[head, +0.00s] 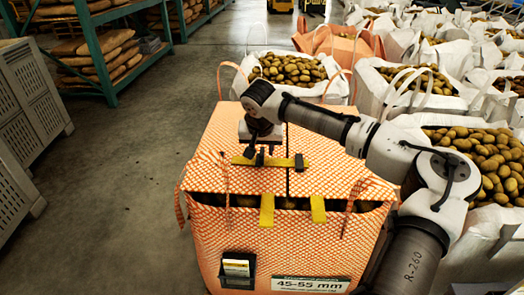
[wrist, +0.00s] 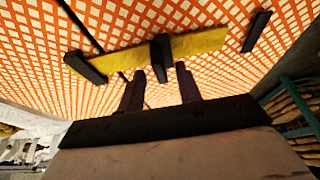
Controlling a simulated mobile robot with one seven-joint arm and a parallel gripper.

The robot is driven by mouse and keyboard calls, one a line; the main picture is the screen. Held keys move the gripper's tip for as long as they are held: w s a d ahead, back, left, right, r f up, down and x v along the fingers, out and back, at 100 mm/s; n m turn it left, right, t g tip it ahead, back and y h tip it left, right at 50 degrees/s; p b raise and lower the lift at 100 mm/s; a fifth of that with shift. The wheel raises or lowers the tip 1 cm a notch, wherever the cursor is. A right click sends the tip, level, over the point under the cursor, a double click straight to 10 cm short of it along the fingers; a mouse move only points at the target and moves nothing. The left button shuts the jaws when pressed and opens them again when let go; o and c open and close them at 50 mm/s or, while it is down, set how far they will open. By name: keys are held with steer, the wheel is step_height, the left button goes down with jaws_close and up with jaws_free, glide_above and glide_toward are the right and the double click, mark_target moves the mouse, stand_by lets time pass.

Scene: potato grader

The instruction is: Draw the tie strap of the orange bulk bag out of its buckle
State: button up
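The orange bulk bag (head: 215,235) with a white lattice pattern stands in front of me, its top flaps nearly closed. A yellow tie strap (head: 281,162) lies across its top; it also shows in the wrist view (wrist: 200,43). I cannot tell which is the buckle. My gripper (wrist: 160,78) is open and empty, pointing at the strap, its fingers either side of the middle piece's line. Contact is unclear.
Two yellow tabs (head: 267,210) (head: 318,209) hang over the bag's front edge. White bags of potatoes (head: 292,70) stand behind and right. Grey crates (head: 30,95) and a green rack (head: 103,55) stand left. The floor (head: 125,170) between is clear.

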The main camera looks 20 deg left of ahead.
steer(key=shift+x, duration=1.1)
jaws_close()
